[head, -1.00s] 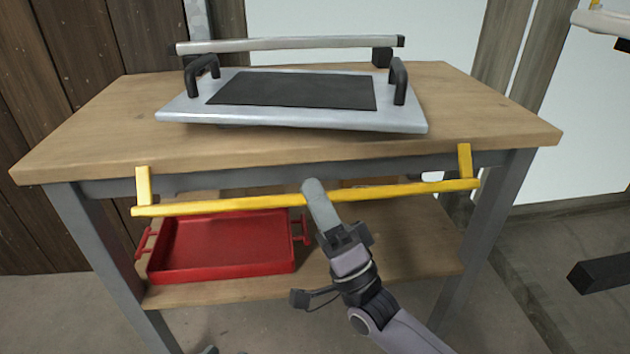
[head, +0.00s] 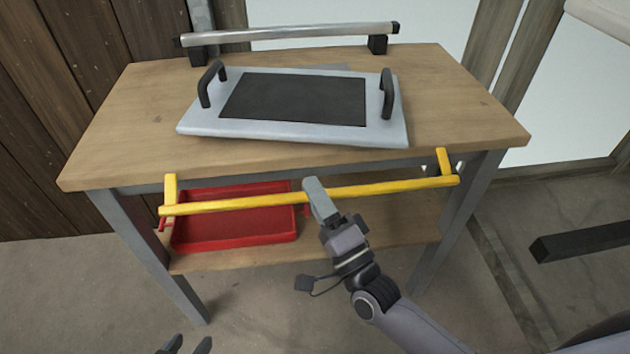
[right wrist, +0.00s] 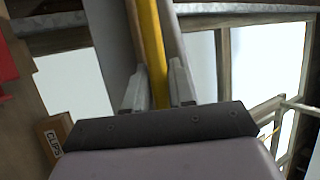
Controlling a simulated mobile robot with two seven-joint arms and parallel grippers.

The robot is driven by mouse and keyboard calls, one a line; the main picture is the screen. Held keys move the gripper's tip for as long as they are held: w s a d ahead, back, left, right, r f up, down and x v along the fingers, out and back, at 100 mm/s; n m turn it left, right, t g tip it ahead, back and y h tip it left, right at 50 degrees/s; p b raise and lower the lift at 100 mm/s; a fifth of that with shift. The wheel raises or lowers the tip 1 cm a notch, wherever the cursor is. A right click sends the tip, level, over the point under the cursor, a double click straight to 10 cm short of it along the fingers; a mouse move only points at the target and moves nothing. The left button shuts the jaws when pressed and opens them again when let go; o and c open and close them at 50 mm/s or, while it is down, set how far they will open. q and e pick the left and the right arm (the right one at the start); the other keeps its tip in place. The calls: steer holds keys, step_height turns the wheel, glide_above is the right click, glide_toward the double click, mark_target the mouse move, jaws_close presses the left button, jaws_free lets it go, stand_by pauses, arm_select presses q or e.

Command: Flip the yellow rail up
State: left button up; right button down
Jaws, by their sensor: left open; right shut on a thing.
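The yellow rail (head: 380,188) runs along the front of the cart, below the edge of its wooden top, on two short yellow end arms. My right gripper (head: 318,196) is shut on the rail near its middle. In the right wrist view the yellow rail (right wrist: 150,45) passes between the two fingers of my right gripper (right wrist: 158,90). My left gripper (head: 188,346) shows only its fingertips at the bottom edge of the head view. It is open, empty and well away from the rail.
A grey tray (head: 190,122) with black handles lies on the wooden cart top (head: 450,105). A pale bar (head: 290,35) runs along the back. A red tray (head: 235,243) sits on the lower shelf. A dark beam (head: 580,243) juts in at right. A box marked CLIPS (right wrist: 52,134) shows in the wrist view.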

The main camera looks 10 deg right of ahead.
steer(key=shift+s+p, duration=0.1)
steer(key=shift+p, duration=0.2)
steer(key=c, duration=1)
jaws_free()
steer(key=shift+c, duration=0.2)
steer(key=v, duration=0.7)
steer(key=shift+s, duration=0.1)
